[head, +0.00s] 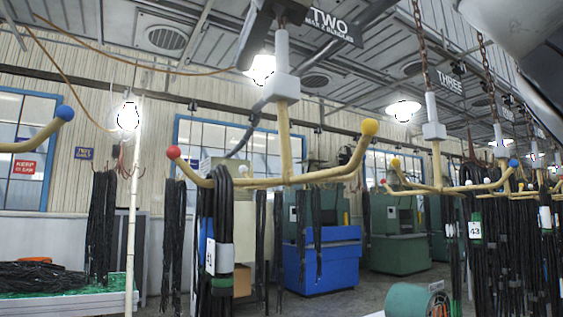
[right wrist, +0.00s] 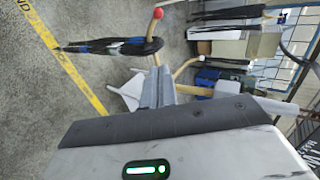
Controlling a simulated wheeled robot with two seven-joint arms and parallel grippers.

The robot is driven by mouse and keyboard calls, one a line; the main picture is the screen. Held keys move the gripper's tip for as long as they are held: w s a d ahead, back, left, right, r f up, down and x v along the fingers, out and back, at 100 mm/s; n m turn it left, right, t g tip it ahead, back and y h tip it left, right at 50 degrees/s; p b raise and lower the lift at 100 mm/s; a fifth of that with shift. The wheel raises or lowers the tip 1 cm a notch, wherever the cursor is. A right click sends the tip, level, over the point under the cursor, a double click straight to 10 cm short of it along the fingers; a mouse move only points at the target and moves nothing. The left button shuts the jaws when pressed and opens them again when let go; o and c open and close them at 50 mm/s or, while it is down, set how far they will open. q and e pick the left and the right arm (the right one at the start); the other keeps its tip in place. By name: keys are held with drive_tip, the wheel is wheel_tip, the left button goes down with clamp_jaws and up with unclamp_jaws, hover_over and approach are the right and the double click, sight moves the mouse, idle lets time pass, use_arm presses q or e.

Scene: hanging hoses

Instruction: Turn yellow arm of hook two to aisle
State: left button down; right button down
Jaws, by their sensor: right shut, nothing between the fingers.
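Hook two hangs from above in the middle of the head view, with a grey post (head: 282,75) and a tan crossbar. Its yellow-tipped arm (head: 369,128) points right and carries no hose. Its red-tipped arm (head: 173,152) points left and bears black hoses (head: 222,225) with a tag. The red tip also shows in the right wrist view (right wrist: 157,13). My left gripper is out of view.
The TWO sign (head: 333,25) hangs close to the right of the post. Hook three (head: 434,150) and further hooks with hoses stand to the right. A blue-tipped arm (head: 64,113) is at the left. A pale upright pole (head: 131,220) stands left of the hook.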

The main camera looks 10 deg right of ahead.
drive_tip(key=s+d+b, duration=0.2)
drive_tip(key=s, duration=0.5)
drive_tip(key=shift+s+d+f, duration=0.2)
drive_tip(key=shift+s+d, duration=0.1)
drive_tip(key=shift+d, duration=0.1)
idle(0.3)
